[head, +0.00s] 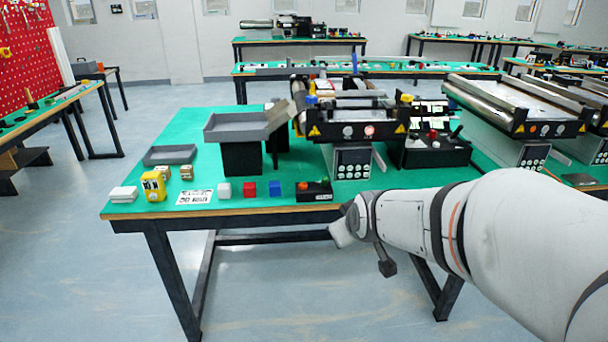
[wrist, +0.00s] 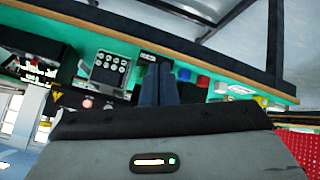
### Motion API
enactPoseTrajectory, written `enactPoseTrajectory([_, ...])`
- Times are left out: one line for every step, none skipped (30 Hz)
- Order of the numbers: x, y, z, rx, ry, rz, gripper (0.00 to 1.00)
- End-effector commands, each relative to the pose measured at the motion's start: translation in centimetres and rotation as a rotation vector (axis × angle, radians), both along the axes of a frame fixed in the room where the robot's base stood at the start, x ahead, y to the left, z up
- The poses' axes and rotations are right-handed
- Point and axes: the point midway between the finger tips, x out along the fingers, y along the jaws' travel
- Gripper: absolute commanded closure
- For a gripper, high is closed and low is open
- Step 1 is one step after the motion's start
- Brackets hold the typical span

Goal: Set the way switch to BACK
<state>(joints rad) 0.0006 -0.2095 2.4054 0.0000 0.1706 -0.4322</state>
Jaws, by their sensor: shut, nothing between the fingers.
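I cannot tell for certain which part is the way switch, and no BACK mark is readable. A black control box (head: 430,152) with a red button and a dark lever (head: 457,131) stands right of the conveyor's button panel (head: 352,162). A small black box (head: 313,192) with an orange-red knob sits at the table's front edge. My gripper (wrist: 158,72) shows in the wrist view with its dark blue fingers together and empty, overlapping the view of the table front. The control box (wrist: 32,58) and button panel (wrist: 108,69) lie left of the fingers there.
Blue (head: 275,188), red (head: 249,189) and white (head: 224,190) cubes line the green table's front edge. A yellow object (head: 153,186) stands farther left. A grey tray (head: 236,126) stands on a black support left of the conveyor (head: 350,120). Floor in front is clear.

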Motion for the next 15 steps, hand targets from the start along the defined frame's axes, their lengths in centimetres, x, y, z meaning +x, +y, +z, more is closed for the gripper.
enactPoseTrajectory([1.8,0.0,-2.3,-0.031,-0.053,0.032,1.0])
enactPoseTrajectory([2.8,0.1,-2.8,-0.054,-0.09,0.052,1.0])
enactPoseTrajectory([4.2,0.1,-3.4,-0.085,-0.141,0.077,1.0])
enactPoseTrajectory([5.2,0.1,-3.9,-0.108,-0.178,0.095,1.0])
enactPoseTrajectory([6.1,0.1,-4.2,-0.133,-0.216,0.111,1.0])
enactPoseTrajectory([7.4,0.1,-4.8,-0.167,-0.267,0.132,1.0])
enactPoseTrajectory([8.2,0.1,-5.3,-0.193,-0.303,0.147,1.0])
enactPoseTrajectory([9.1,0.1,-5.7,-0.22,-0.34,0.16,1.0])
enactPoseTrajectory([10.1,0.1,-6.3,-0.257,-0.389,0.178,1.0])
enactPoseTrajectory([10.9,0.1,-6.7,-0.286,-0.427,0.189,1.0])
enactPoseTrajectory([11.7,0.1,-7.1,-0.315,-0.463,0.2,1.0])
enactPoseTrajectory([12.6,0.1,-7.7,-0.355,-0.512,0.212,1.0])
enactPoseTrajectory([13.3,0.1,-8.1,-0.386,-0.547,0.221,1.0])
enactPoseTrajectory([13.9,0.1,-8.5,-0.417,-0.584,0.229,1.0])
enactPoseTrajectory([14.7,0.1,-9.1,-0.459,-0.631,0.236,1.0])
